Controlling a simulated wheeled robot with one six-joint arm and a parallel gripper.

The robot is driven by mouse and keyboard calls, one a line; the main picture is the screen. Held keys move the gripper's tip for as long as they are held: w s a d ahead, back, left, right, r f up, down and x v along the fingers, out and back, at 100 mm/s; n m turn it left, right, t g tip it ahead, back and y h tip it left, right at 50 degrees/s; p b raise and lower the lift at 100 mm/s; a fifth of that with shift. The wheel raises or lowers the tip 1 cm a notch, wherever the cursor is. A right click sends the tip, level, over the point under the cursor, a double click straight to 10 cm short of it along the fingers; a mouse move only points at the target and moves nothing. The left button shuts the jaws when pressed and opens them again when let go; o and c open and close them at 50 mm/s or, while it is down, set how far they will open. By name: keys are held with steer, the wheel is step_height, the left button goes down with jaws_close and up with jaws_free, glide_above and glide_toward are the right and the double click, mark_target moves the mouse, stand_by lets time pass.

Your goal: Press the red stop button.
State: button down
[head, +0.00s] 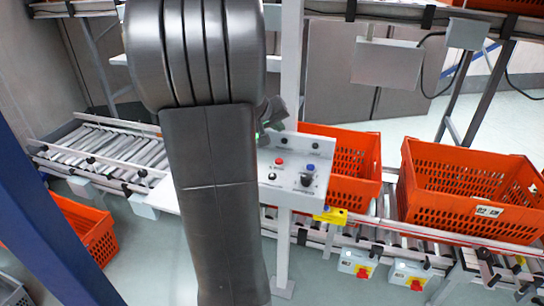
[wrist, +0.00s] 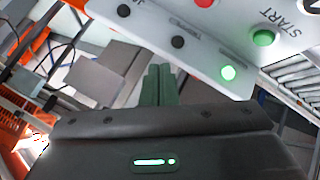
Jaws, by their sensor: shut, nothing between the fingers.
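The red button (head: 280,161) sits on a pale control panel (head: 295,150) just right of my arm in the head view. In the wrist view the red button (wrist: 204,2) is cut by the top edge. A green START button (wrist: 263,38), a lit green lamp (wrist: 228,73) and black buttons (wrist: 178,42) are on the same panel. My gripper (wrist: 160,70) has its fingers together with nothing between them, and they show below the panel in that picture. In the head view my gripper (head: 270,113) is partly hidden by my arm, at the panel's upper left.
Orange totes (head: 408,190) stand on a roller conveyor (head: 340,235) right of the panel. Another roller conveyor (head: 100,155) runs on the left. Below the right conveyor are grey boxes with red-and-yellow switches (head: 363,272). A pale post (head: 283,250) carries the panel.

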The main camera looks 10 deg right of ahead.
stand_by(0.4)
steer(key=b, duration=0.5)
glide_above(277, 162)
step_height(277, 162, down, 8)
steer(key=shift+s+r, duration=0.1)
steer(key=shift+r, duration=0.05)
steer(key=shift+f+b, duration=0.55)
steer(key=shift+b, duration=0.35)
steer(key=shift+f, duration=0.1)
stand_by(0.9)
steer(key=shift+f+b, duration=0.3)
steer(key=shift+b, duration=0.4)
steer(key=shift+f+b, duration=0.5)
steer(key=shift+b, duration=0.15)
stand_by(0.4)
steer(key=shift+r, duration=0.1)
steer(key=shift+r+p, duration=0.55)
steer(key=shift+r, duration=0.3)
